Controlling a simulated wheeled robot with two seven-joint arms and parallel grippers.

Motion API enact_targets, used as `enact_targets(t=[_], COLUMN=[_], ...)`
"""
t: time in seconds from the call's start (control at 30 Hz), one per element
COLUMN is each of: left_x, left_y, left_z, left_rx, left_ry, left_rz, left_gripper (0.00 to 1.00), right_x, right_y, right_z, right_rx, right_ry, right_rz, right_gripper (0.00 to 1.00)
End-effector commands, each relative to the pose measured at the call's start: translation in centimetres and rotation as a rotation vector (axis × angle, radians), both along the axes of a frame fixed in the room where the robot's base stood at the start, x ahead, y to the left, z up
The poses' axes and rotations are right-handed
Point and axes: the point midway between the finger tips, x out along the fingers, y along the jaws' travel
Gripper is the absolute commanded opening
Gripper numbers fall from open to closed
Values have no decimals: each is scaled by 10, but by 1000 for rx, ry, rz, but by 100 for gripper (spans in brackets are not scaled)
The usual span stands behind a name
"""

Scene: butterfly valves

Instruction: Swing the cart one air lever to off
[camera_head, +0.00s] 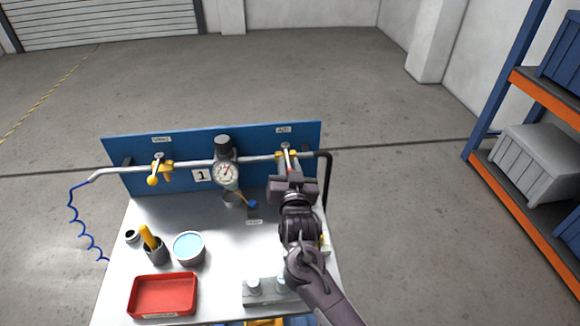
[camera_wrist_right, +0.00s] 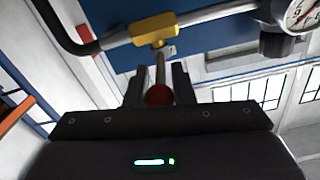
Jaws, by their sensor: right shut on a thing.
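The cart's blue panel (camera_head: 260,140) carries a pipe with a yellow valve at each end and a plate marked 1. The right valve (camera_head: 284,154) sits under a small label (camera_head: 284,129), its lever mostly hidden behind my right gripper (camera_head: 289,172). In the right wrist view its yellow body (camera_wrist_right: 155,28) shows with a thin lever (camera_wrist_right: 160,68) ending in a red knob (camera_wrist_right: 159,95). My right gripper (camera_wrist_right: 160,84) is shut on this lever, one finger on each side. The left valve (camera_head: 160,170) has a yellow knob. My left gripper is not in view.
A gauge (camera_head: 225,172) stands on the pipe between the valves. The cart top (camera_head: 215,250) holds a red tray (camera_head: 163,295), a bowl (camera_head: 188,247) and a cup (camera_head: 154,250). A shelf rack (camera_head: 525,205) stands at the right. The floor around is clear.

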Motion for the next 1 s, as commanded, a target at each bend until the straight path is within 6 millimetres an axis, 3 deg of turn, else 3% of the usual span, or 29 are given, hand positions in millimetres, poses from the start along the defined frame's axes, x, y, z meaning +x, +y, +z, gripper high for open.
enact_targets(t=[0.13,0.17,0.23,0.57,1.0], left_x=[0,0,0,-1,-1], left_y=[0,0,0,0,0], left_z=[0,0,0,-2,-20], left_rx=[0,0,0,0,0], left_ry=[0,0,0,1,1], left_rz=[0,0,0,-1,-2], left_gripper=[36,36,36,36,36], right_x=[0,0,0,-4,-69], right_y=[1,1,1,1,0], right_z=[-1,-1,-1,-1,-3], right_rx=[0,0,0,1,1], right_ry=[0,0,0,-1,1], right_rz=[3,3,3,3,4], right_gripper=[0,23,32,32,32])
